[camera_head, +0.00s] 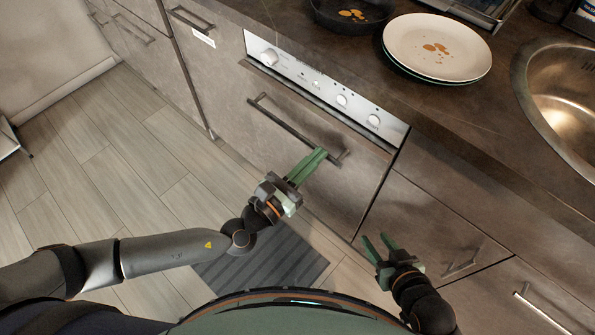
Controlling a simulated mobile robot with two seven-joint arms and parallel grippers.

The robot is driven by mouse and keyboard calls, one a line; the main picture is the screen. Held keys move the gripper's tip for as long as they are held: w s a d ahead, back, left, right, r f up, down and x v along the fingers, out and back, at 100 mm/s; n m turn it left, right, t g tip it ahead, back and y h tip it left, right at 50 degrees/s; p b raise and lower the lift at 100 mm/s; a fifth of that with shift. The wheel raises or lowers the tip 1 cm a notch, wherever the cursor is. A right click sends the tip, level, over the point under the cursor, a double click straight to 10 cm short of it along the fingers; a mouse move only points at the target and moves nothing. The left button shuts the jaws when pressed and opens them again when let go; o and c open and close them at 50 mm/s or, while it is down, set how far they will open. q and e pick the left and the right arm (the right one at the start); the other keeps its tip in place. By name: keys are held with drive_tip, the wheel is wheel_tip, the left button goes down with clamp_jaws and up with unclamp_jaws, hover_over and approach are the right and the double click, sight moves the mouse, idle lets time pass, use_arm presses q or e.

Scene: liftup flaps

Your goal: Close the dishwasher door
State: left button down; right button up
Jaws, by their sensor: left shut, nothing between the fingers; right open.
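The dishwasher door (275,140) is a grey-brown front panel below a white control panel (325,88) with round knobs. It stands upright and looks flush or nearly flush with the cabinet fronts beside it; a small gap cannot be ruled out. A dark bar handle (285,125) runs across its upper part. My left gripper (321,153) has its green fingers shut and empty, with the tips close to the right end of the handle; contact cannot be told. My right gripper (377,241) is open and empty, low in front of the cabinet right of the door.
The counter above holds a white plate (437,45) with brown stains, a dark pan (350,14) and a metal sink (565,85). Drawer fronts with handles (462,265) lie at right. A striped grey mat (262,262) lies on the floor.

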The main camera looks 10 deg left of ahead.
sight(340, 133)
use_arm(q)
drive_tip(key=x, duration=0.4)
drive_tip(key=shift+w+d, duration=0.1)
drive_tip(key=shift+w, duration=0.05)
drive_tip(key=shift+w+d, duration=0.3)
drive_tip(key=shift+w, duration=0.1)
